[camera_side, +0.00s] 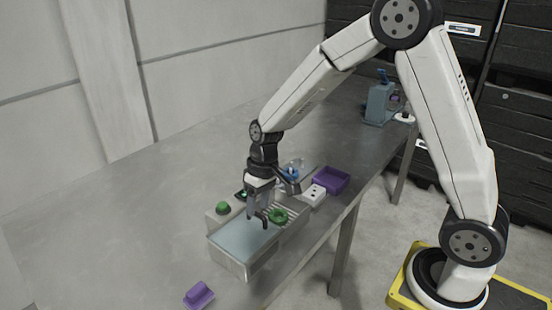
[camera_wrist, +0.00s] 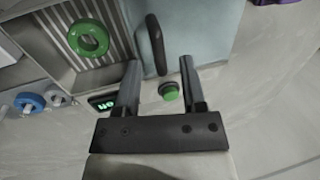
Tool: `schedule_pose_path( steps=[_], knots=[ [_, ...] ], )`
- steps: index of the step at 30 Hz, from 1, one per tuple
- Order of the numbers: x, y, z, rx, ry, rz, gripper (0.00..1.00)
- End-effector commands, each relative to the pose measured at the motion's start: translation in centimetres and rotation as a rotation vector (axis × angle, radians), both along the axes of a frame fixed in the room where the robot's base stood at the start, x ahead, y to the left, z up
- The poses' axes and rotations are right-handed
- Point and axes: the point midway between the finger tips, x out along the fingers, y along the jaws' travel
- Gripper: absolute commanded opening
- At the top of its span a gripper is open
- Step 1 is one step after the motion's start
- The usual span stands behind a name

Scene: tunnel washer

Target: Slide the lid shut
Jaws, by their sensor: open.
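The washer is a grey box; its pale blue lid (camera_side: 242,240) covers the near part, and the lid also fills the upper middle of the wrist view (camera_wrist: 205,30). The far part is open, showing a green ring (camera_side: 278,215) on ribbed slats; the ring also shows in the wrist view (camera_wrist: 88,38). A dark upright handle (camera_wrist: 155,42) stands at the lid's edge beside the opening. My gripper (camera_wrist: 158,66) is open, pointing down over the washer, with the handle in line with the gap between its fingers. I cannot tell whether they touch.
A green button (camera_side: 223,208) and a small lit display (camera_wrist: 102,103) sit on the washer's side. A blue ring (camera_wrist: 29,102), a white block (camera_side: 314,195) and a purple tray (camera_side: 331,179) are beyond it. A purple piece (camera_side: 199,294) lies nearer. The table's left side is clear.

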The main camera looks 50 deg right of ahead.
Motion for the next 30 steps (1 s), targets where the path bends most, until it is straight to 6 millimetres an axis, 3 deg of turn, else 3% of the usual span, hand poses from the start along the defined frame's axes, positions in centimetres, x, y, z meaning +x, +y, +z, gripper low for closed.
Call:
schedule_pose_path(
  steps=[13,14,18,19,30],
  knots=[
    [-0.03,0.2,-1.06,-0.001,0.0,0.0,0.53],
    [-0.03,0.2,-1.06,-0.001,0.0,0.0,0.49],
    [-0.03,0.2,-1.05,-0.001,0.0,0.0,0.05],
    [-0.03,0.2,-1.04,-0.001,0.0,0.0,0.0],
    [-0.02,0.21,-1.02,0.0,0.0,0.0,0.0]
  ],
)
